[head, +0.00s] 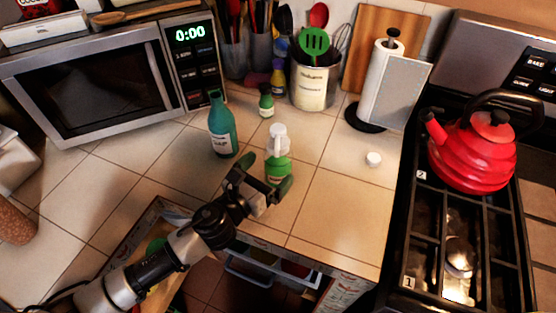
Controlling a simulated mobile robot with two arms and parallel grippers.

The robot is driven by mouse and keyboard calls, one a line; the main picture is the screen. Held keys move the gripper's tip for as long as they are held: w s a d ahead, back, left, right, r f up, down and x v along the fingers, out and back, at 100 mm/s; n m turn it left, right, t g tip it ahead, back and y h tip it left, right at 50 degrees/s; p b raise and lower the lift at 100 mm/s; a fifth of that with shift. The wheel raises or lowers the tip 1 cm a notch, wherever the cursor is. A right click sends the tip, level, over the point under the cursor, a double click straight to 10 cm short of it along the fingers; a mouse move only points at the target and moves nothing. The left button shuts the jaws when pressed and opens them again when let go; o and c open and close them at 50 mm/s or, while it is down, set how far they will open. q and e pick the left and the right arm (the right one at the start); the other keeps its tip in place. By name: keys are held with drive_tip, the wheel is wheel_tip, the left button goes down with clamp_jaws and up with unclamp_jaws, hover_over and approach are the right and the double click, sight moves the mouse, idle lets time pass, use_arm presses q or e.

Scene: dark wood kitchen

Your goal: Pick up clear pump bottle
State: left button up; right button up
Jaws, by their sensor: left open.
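My left gripper (264,177) is open, right at the front of this bottle. One dark finger is to the left of the bottle and the other overlaps its lower right side. I cannot tell whether either finger touches it. The bottle's base is partly hidden by the gripper. My right gripper is out of view.
A teal bottle (222,128) stands close on the left, and a small green bottle (266,102) behind. A microwave (95,85), utensil crock (312,88), paper towel holder (384,85) and red kettle (473,150) surround the counter. An open drawer (262,268) lies below. Counter right of the bottle is mostly clear.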

use_arm(q)
drive_tip(key=x, duration=0.4)
drive_tip(key=shift+w, duration=0.15)
drive_tip(key=c, duration=1.1)
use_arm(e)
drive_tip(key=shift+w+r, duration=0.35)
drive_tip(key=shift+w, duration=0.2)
use_arm(q)
drive_tip(key=shift+r+p, duration=0.1)
drive_tip(key=shift+p, duration=0.25)
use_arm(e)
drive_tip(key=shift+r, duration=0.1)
